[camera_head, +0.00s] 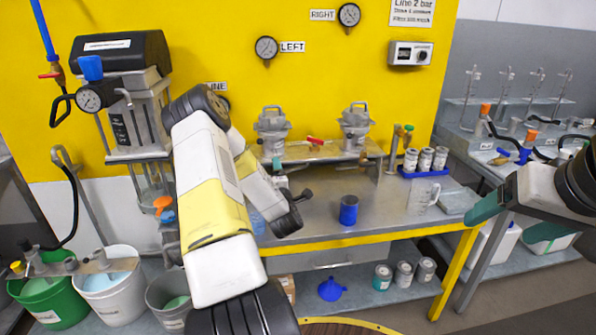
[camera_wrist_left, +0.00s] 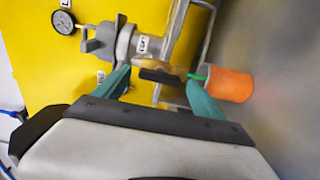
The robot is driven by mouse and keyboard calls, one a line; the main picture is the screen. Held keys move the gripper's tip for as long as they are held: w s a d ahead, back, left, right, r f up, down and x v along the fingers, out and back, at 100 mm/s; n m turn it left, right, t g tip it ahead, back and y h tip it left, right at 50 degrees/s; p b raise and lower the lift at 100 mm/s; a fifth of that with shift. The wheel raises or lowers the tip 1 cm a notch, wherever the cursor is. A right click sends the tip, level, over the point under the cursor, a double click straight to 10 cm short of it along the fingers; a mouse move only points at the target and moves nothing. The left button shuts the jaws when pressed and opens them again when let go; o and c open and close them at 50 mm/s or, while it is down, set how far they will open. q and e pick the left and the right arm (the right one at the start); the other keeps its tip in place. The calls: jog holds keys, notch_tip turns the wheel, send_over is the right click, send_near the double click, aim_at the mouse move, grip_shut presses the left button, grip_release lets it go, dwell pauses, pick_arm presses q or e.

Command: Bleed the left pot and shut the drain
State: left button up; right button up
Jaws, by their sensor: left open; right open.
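The grey left pot (camera_head: 271,130) stands on the bench's raised shelf under the LEFT gauge (camera_head: 266,48). In the left wrist view, a grey pot (camera_wrist_left: 122,40) shows against yellow, with a gauge (camera_wrist_left: 63,22) beside it. My left gripper (camera_wrist_left: 162,92) is open there. A tan fitting with a black lever (camera_wrist_left: 158,76) shows between its teal fingers; contact cannot be told. An orange cylinder (camera_wrist_left: 230,85) with a green tip is beside the right finger. In the head view my left arm hides this gripper. My right gripper (camera_head: 484,210) is open and apart from the pots, at far right.
A second pot (camera_head: 355,128) stands right of a red lever (camera_head: 315,140). A blue cup (camera_head: 348,210) and a clear jug (camera_head: 423,196) stand on the bench (camera_head: 330,232). Several small jars fill a blue rack (camera_head: 424,173). Buckets (camera_head: 108,290) stand lower left. The bench's front middle is mostly clear.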

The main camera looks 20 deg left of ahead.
pick_arm(q)
jog(key=v, duration=0.7)
dwell(0.3)
